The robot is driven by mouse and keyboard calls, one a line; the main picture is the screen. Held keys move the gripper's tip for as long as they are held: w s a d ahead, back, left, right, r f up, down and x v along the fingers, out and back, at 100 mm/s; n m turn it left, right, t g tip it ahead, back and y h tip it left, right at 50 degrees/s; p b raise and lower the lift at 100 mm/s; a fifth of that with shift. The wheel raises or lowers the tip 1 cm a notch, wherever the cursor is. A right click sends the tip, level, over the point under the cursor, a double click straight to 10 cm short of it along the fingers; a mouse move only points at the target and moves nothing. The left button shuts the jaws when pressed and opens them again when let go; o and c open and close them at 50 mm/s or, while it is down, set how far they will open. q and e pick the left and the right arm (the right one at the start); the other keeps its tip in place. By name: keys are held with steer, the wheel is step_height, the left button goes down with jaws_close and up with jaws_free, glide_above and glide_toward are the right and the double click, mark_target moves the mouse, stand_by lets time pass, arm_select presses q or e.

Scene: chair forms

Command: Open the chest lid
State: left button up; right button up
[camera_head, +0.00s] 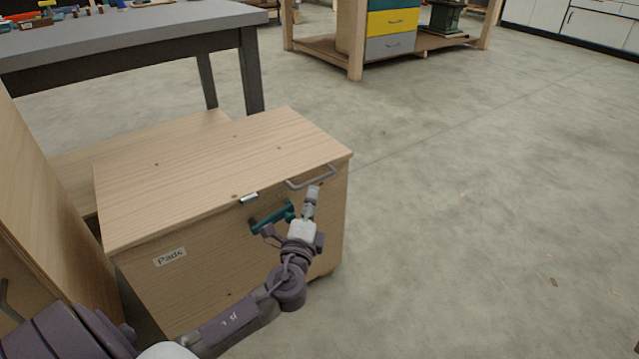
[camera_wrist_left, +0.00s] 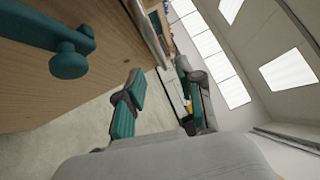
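The wooden chest (camera_head: 215,165) stands on the floor with its lid lying shut on top. Its front has a "Pads" label, a small metal latch (camera_head: 249,198) at the lid edge, a teal handle (camera_head: 270,218) and a grey metal handle (camera_head: 312,178) near the right corner. My left gripper (camera_head: 310,200) is in front of the chest, just below the metal handle. In the left wrist view its two fingers (camera_wrist_left: 162,100) are spread with nothing between them. The teal handle (camera_wrist_left: 68,50) is to their left there. Whether a finger touches the metal handle is unclear. My right gripper is out of view.
A tall wooden panel (camera_head: 45,190) stands close at the chest's left. A grey table (camera_head: 150,35) is behind it. A wooden shelf unit with yellow and grey drawers (camera_head: 390,25) stands farther back.

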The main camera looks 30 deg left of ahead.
mark_target(317, 179)
arm_select(q)
steer(key=b+x, duration=0.1)
steer(key=x, duration=0.6)
steer(key=shift+w+f, duration=0.1)
jaws_close()
